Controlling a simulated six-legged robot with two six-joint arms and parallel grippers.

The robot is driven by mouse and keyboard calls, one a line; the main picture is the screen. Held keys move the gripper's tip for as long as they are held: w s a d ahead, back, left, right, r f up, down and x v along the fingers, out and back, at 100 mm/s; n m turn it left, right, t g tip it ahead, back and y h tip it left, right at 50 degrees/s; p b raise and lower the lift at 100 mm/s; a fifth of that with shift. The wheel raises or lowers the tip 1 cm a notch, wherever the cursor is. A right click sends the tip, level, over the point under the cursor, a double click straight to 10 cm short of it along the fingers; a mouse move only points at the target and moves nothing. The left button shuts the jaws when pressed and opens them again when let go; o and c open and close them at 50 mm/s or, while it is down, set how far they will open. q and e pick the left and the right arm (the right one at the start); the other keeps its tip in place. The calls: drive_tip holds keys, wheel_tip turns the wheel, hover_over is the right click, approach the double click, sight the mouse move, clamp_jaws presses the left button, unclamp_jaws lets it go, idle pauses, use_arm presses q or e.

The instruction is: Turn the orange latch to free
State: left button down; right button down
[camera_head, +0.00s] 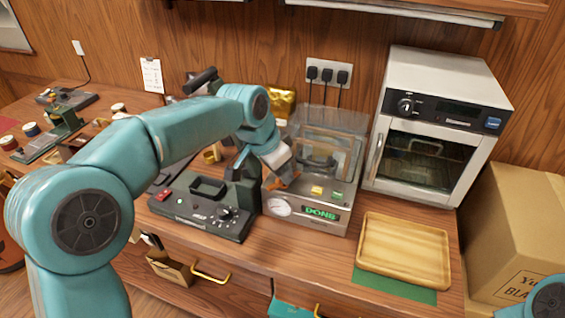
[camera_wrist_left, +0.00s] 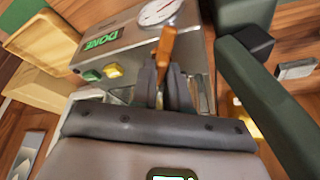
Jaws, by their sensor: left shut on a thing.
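The orange latch (camera_wrist_left: 167,45) shows in the left wrist view as a short orange lever, standing between my fingertips beside the machine's gauge. In the head view only a small orange bit (camera_head: 269,183) shows past the gripper. My left gripper (camera_wrist_left: 166,78) is shut on the latch. In the head view it (camera_head: 274,178) is at the left front of the grey machine (camera_head: 335,225), which has a clear cover (camera_head: 335,125), a round gauge, yellow and green buttons and a green display reading DONE. The latch's base is hidden. My right gripper is out of view.
A dark control box (camera_head: 205,212) with a lever stands close left of the machine. An oven (camera_head: 435,120) stands behind right. A wooden tray (camera_head: 403,248) lies on a green mat at front right. A cardboard box (camera_head: 520,225) is at the far right.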

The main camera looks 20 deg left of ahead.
use_arm(q)
drive_tip(key=m+p, duration=0.1)
drive_tip(key=m+h+p, duration=0.1)
drive_tip(key=m, duration=0.1)
drive_tip(key=m+g+p, duration=0.1)
drive_tip(key=shift+w+a+r+m, duration=0.1)
drive_tip(key=shift+w+r+m, duration=0.05)
drive_tip(key=shift+r+m, duration=0.15)
drive_tip(key=shift+w+f+m+g+h+p, duration=0.1)
drive_tip(key=shift+m+g+h+p, duration=0.2)
drive_tip(key=shift+m+p, duration=0.5)
drive_tip(key=shift+f+m+g+h+p, duration=0.1)
drive_tip(key=shift+m+g+p, duration=0.35)
drive_tip(key=shift+m, duration=0.55)
drive_tip(key=c, duration=1.2)
unclamp_jaws()
drive_tip(key=shift+o, duration=0.2)
drive_tip(key=v, duration=0.7)
drive_tip(key=shift+r, duration=0.2)
drive_tip(key=shift+a, duration=0.15)
